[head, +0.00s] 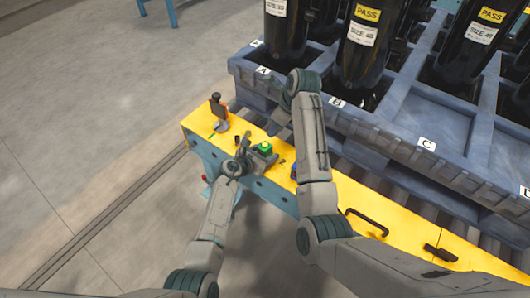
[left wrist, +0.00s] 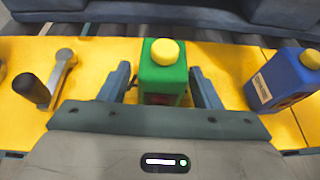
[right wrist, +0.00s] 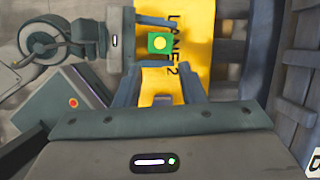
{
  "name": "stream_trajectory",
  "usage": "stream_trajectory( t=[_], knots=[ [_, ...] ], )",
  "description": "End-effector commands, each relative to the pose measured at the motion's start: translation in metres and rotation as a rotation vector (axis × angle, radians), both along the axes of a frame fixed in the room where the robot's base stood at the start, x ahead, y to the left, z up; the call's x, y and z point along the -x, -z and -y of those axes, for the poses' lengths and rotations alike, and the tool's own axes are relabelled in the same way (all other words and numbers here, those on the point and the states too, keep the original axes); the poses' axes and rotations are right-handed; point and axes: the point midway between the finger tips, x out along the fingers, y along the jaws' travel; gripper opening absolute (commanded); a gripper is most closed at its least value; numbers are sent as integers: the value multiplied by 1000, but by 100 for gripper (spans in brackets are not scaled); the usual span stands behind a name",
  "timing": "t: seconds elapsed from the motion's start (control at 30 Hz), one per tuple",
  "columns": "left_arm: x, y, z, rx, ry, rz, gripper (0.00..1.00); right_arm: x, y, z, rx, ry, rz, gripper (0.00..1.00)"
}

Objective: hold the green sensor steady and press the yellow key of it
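The green sensor (head: 264,147) stands on the yellow bench top, with a round yellow key (left wrist: 165,53) on its top. In the left wrist view the sensor body (left wrist: 162,78) stands between the fingers of my left gripper (left wrist: 162,88). Narrow gaps show beside it, so the gripper looks open around it. My right gripper (right wrist: 160,80) is open and empty, with bare yellow surface between its fingers. In the right wrist view the sensor (right wrist: 152,48) and its key (right wrist: 160,42) lie beyond the fingertips, apart from them. The sensor's lower front is partly hidden.
A blue box with a yellow cap (left wrist: 282,80) stands right of the sensor. A metal lever (left wrist: 64,68) and a black knob (left wrist: 31,88) are on its left. The blue pallet (head: 385,140) with black compressors lies behind the bench (head: 345,218). A black handle (head: 366,222) is farther right.

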Motion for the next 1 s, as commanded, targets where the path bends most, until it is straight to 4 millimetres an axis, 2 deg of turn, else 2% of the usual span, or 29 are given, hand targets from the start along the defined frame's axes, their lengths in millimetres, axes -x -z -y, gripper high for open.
stream_trajectory(
  t=[0.03,0.2,0.27,0.4,0.47,1.0],
  knots=[
    [0,0,0,0,0,0,48,0,0,0,0,0,0,36],
    [0,0,0,0,0,0,15,0,0,0,0,0,0,36],
    [0,0,0,0,0,0,7,0,0,0,0,0,0,36],
    [0,0,0,0,0,0,7,0,0,0,0,0,0,9],
    [0,0,0,0,0,0,7,0,0,0,0,0,0,0],
    [0,0,0,0,0,0,7,0,0,0,0,0,0,0]
  ],
)
